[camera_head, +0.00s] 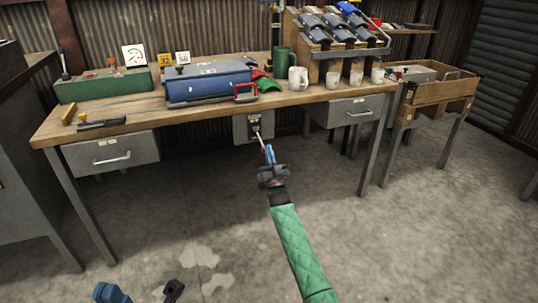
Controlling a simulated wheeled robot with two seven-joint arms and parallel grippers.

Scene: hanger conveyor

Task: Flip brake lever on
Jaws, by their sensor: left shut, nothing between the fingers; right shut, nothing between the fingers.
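The brake lever (258,133) is a small pale handle on a dark plate on the front of a grey box (241,131). The box hangs under the front edge of the workbench. My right gripper (267,152), at the end of a green-sleeved arm, is just below and right of the lever. It is shut with nothing in it. Its tip overlaps the lower end of the lever in the picture; I cannot tell whether they touch. The lever's exact position is too small to read.
The wooden workbench (190,110) carries a blue case (208,85), a green box (100,85), mugs (298,78) and a sloped rack (330,40). Drawers (112,155) flank the grey box. A wooden cart (437,95) stands right. The concrete floor in front is clear.

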